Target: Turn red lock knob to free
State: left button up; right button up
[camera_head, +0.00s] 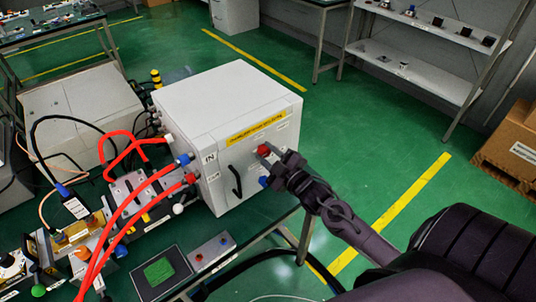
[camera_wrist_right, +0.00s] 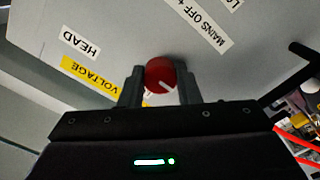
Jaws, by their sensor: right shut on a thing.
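The red lock knob (camera_wrist_right: 160,74) is on the front panel of the white box-shaped unit (camera_head: 262,165). In the right wrist view it sits between my right gripper's two fingers (camera_wrist_right: 160,88), which are shut on it. A white pointer line on the knob slants down to the right. In the head view the knob (camera_head: 264,150) shows red at the fingertips of my right gripper (camera_head: 268,155). A blue knob (camera_head: 264,182) sits just below, partly beside the gripper. My left gripper is not in view.
A black handle (camera_head: 236,181) is on the unit's front. Red hoses (camera_head: 130,207) run from its left side to equipment on the bench. A small screen with a green display (camera_head: 158,271) lies in front. The green floor to the right is mostly clear; cardboard boxes (camera_head: 511,145) stand far right.

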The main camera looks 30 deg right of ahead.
dwell(0.4)
jog(key=o, duration=1)
jog(key=shift+s+f, duration=0.1)
jog(key=shift+s, duration=0.35)
jog(key=shift+s+d+b, duration=0.15)
jog(key=shift+s+b, duration=0.4)
jog(key=shift+s, duration=1.2)
jog(key=shift+s+d+b, duration=0.1)
jog(key=shift+s+b, duration=0.4)
jog(key=shift+s, duration=1.2)
